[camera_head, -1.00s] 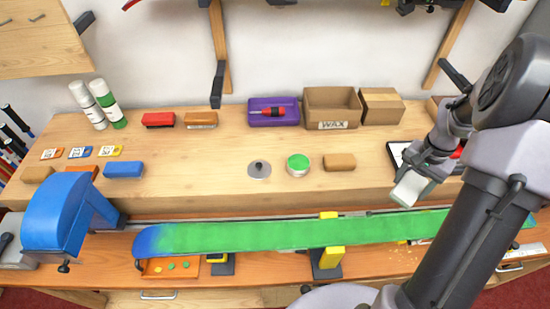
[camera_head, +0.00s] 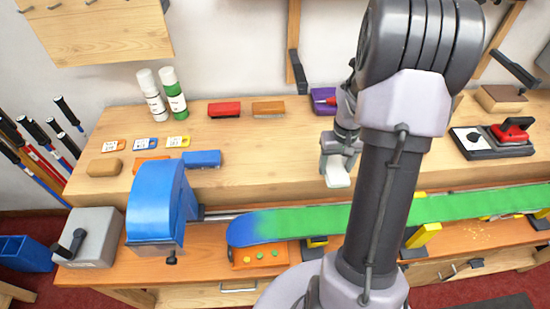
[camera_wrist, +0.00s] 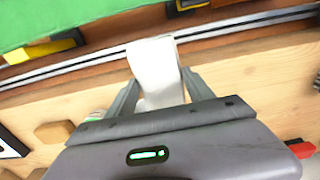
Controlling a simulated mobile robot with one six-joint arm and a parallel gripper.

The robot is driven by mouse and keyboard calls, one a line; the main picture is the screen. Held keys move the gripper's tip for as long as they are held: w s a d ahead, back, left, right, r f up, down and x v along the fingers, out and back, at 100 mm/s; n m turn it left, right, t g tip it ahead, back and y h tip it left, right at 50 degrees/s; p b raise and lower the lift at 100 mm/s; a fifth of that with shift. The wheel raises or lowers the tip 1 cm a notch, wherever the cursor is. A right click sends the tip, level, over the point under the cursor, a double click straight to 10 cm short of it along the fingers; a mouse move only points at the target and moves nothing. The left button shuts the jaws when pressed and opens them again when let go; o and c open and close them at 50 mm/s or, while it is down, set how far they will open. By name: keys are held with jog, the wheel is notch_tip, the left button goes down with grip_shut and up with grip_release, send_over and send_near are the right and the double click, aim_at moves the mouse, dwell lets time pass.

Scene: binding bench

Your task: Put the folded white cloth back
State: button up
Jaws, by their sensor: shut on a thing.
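My gripper (camera_head: 339,160) is shut on the folded white cloth (camera_head: 338,177). It holds the cloth in the air near the front edge of the raised wooden shelf, behind the green and blue board (camera_head: 290,222). In the wrist view the cloth (camera_wrist: 155,70) sticks out between the two fingers of my gripper (camera_wrist: 158,85), over the shelf edge and rail. My arm hides the middle of the bench in the head view.
A blue clamp-like device (camera_head: 158,200) stands at the left. A red iron (camera_head: 512,130) sits at the right.

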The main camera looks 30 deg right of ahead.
jog(key=b, duration=0.2)
send_over(295, 159)
jog(key=shift+s+d+f, duration=0.1)
jog(key=shift+f, duration=0.65)
notch_tip(295, 159, down, 4)
jog(key=shift+r+b, duration=0.15)
jog(key=shift+b, duration=0.4)
jog(key=shift+r, duration=0.1)
jog(key=o, duration=1.3)
